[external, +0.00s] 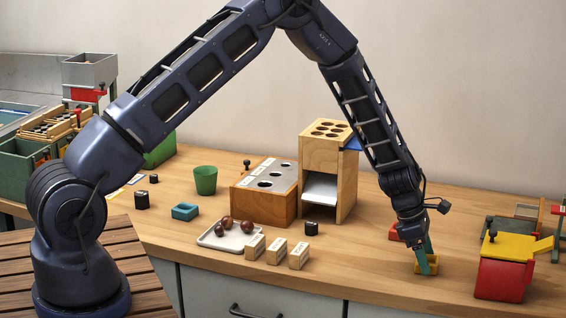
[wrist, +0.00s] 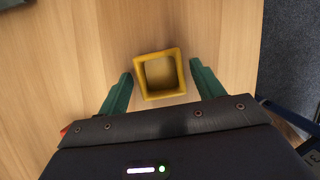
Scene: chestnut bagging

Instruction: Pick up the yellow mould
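The yellow mould (wrist: 141,83) is a small square frame with a raised rim and a hollow middle. In the wrist view it stands on the wooden table between the two green fingers of my gripper (wrist: 160,84). A gap shows on each side of it, so the fingers are apart and do not appear to touch it. In the external view the yellow mould (external: 433,266) is low on the right part of the table, partly hidden by my gripper (external: 425,263), which reaches down to it from above.
A red box with a yellow lid (external: 503,270) stands to the right. A red object (external: 394,233) lies just behind my gripper. Small labelled wooden blocks (external: 276,251), a white tray (external: 214,240) and a tall wooden stand (external: 345,185) are to the left.

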